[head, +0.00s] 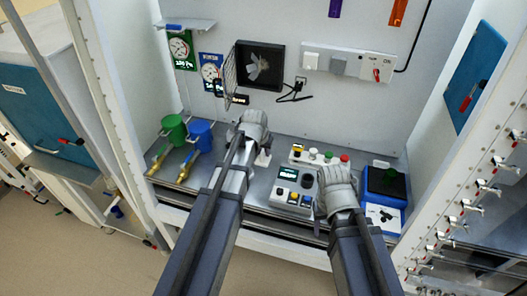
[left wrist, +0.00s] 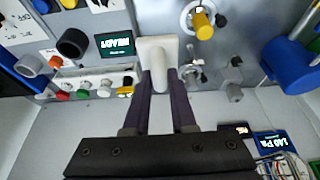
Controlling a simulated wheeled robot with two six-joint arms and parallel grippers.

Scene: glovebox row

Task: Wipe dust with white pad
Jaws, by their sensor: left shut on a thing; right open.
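My left gripper (head: 262,148) is shut on the white pad, whose edge (head: 264,158) shows just below its fingers in the head view. In the left wrist view the pad (left wrist: 172,47) has a flat white plate and a rounded handle between the dark fingers of the left gripper (left wrist: 158,82). I cannot tell whether the pad touches a surface. My right gripper (head: 322,208) is open, beside the grey control box (head: 283,199); its fingers are partly hidden by its own wrist. I can make out no dust in either view.
A green cup (head: 173,127) and a blue cup (head: 200,134) with brass valves stand at the left. A fan (head: 262,66) with an open mesh guard (head: 230,76) is on the back wall. A button strip (head: 317,157) and a blue-black box (head: 384,182) are at the right.

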